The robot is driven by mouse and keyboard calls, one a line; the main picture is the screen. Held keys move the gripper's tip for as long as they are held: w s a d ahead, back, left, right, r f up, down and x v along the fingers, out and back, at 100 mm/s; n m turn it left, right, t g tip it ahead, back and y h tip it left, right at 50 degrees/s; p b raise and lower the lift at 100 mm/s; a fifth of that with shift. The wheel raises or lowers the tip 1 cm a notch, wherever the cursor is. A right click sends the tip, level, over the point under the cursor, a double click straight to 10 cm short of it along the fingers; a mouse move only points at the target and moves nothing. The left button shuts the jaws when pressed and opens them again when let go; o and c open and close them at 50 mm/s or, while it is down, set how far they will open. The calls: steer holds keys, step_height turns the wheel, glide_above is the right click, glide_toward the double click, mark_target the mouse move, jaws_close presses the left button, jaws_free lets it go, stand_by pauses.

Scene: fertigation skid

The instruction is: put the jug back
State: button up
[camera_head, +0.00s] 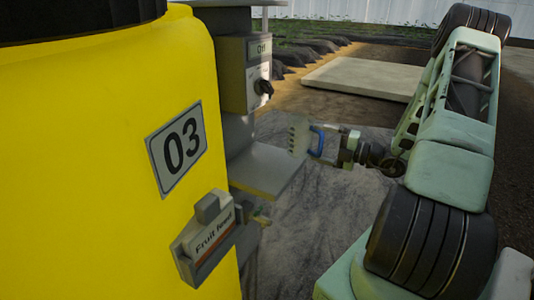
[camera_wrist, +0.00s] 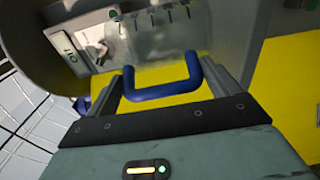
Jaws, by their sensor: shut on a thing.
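The jug (camera_head: 299,135) is pale and translucent with a blue handle (camera_head: 317,140). My gripper (camera_head: 322,145) is shut on that handle and holds the jug at the right end of a small grey shelf (camera_head: 262,165). In the wrist view, the blue handle (camera_wrist: 165,93) lies between my two fingers, and the jug's clear wall with dark graduation marks (camera_wrist: 160,22) is beyond it. The jug looks about upright and near shelf height. I cannot tell if its base touches the shelf.
A large yellow tank (camera_head: 90,130) marked 03, with a "Fruit feed" holder (camera_head: 208,235), fills the left. A grey control box (camera_head: 246,75) with a black knob is above the shelf. Open floor (camera_head: 320,220) lies below the jug.

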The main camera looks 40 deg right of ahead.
steer(key=d+x, duration=0.1)
steer(key=x, duration=1.4)
steer(key=shift+w+a+f+b, duration=0.1)
steer(key=shift+w+f+b, duration=0.15)
steer(key=shift+f, duration=0.9)
steer(key=shift+w+a+f+b, duration=0.1)
steer(key=shift+f+b, duration=0.3)
steer(key=shift+f, duration=0.75)
steer(key=shift+w+a+f+b, duration=0.1)
steer(key=shift+w+f+b, duration=0.15)
steer(key=shift+f, duration=0.9)
steer(key=shift+f, duration=0.1)
steer(key=o, duration=1.3)
steer(key=shift+s, duration=0.1)
steer(key=shift+s+d, duration=0.2)
steer(key=v, duration=1.1)
steer(key=shift+s, duration=0.25)
